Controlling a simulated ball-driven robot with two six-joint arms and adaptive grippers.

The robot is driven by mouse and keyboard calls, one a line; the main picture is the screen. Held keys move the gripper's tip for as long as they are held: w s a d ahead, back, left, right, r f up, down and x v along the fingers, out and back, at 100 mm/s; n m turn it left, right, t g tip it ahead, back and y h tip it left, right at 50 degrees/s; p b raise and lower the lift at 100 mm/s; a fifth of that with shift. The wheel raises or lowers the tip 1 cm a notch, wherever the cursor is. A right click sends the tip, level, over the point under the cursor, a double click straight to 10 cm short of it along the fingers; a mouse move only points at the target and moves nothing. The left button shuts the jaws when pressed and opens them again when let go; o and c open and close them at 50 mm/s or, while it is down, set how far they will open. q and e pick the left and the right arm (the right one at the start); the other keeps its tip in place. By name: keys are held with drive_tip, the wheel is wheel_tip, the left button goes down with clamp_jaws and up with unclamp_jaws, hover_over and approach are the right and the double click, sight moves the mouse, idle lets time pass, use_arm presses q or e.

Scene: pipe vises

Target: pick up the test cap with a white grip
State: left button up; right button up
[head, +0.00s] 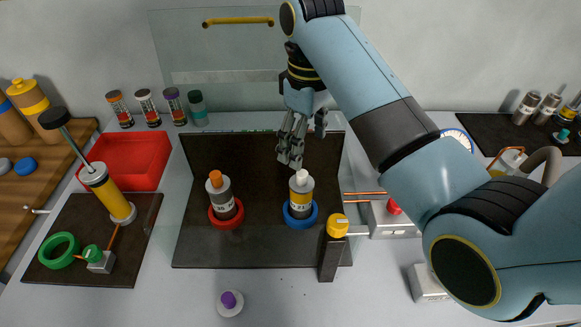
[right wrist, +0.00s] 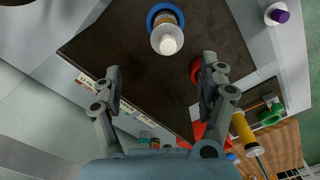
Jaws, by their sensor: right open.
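The test cap with a white grip (head: 301,192) stands upright in a blue ring (head: 301,221) on the right part of a dark mat. Its body is grey with a yellow band. In the right wrist view the white grip (right wrist: 167,42) shows near the top, beyond the gap between the fingers. My right gripper (head: 290,152) is open and empty, just behind and above the white grip, with its fingers pointing down; a gap to the cap shows in the right wrist view (right wrist: 160,72). My left gripper is not in view.
A similar cap with an orange grip (head: 220,193) stands in a red ring (head: 226,217) to the left. A dark post with a yellow top (head: 337,226) stands close at the right. A purple-topped piece (head: 230,302) lies in front. Several small bottles (head: 172,105) stand behind left.

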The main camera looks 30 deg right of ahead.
sight(302, 172)
drive_tip(key=f, duration=0.2)
drive_tip(key=s+f, duration=0.1)
drive_tip(key=shift+f, duration=0.65)
drive_tip(key=f+p, duration=0.1)
drive_tip(key=f, duration=0.1)
drive_tip(key=a+f, duration=0.1)
drive_tip(key=f, duration=0.1)
drive_tip(key=shift+w+f+p, duration=0.1)
drive_tip(key=shift+f+p, duration=0.1)
drive_tip(key=shift+p, duration=0.15)
drive_tip(key=shift+f, duration=0.5)
drive_tip(key=shift+d, duration=0.1)
drive_tip(key=shift+c, duration=0.3)
drive_tip(key=c, duration=0.4)
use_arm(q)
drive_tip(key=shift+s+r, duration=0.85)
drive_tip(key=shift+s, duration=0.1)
use_arm(e)
drive_tip(key=c, duration=0.9)
drive_tip(key=shift+w+r, duration=0.1)
